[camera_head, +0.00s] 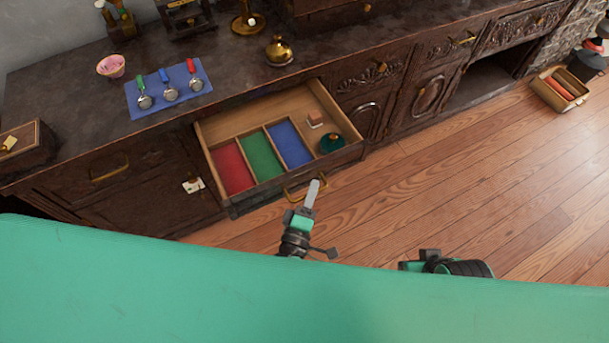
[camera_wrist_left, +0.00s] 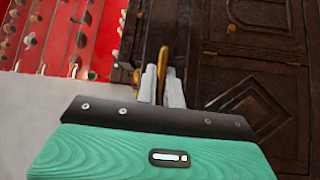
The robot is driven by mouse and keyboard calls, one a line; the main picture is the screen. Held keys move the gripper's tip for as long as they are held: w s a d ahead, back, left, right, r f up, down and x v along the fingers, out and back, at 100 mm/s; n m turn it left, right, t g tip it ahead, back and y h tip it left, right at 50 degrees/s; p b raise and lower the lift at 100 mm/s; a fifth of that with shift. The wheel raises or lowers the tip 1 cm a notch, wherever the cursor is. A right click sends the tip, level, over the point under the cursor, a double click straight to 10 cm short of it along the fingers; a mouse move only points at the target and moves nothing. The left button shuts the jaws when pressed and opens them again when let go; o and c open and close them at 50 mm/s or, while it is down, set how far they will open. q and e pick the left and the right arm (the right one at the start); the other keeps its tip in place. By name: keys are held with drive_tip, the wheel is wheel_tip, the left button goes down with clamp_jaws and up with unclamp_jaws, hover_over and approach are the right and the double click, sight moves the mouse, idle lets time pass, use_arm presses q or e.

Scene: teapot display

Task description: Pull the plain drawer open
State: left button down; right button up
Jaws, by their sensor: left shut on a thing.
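The drawer (camera_head: 329,108) stands open in the head view, pulled out from the dark cabinet. Its floor has red, green and blue compartments and a bare wooden area. Its brass handle (camera_head: 294,197) is on the front, and it also shows in the left wrist view (camera_wrist_left: 163,57). My left gripper (camera_head: 313,192) is at the right part of this handle. In the left wrist view its two fingers (camera_wrist_left: 161,84) are shut on the brass handle. The fingers of my right gripper do not show; only part of my right arm is visible at the lower edge.
On the cabinet top are a blue mat (camera_head: 180,72) with several strainers, a pink bowl (camera_head: 111,66) and a brass pot (camera_head: 279,50).

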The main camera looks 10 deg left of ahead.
use_arm(q)
drive_tip(key=shift+s+d, duration=0.25)
drive_tip(key=shift+s, duration=0.15)
drive_tip(key=c, duration=1.5)
unclamp_jaws()
drive_tip(key=shift+v, duration=6.95)
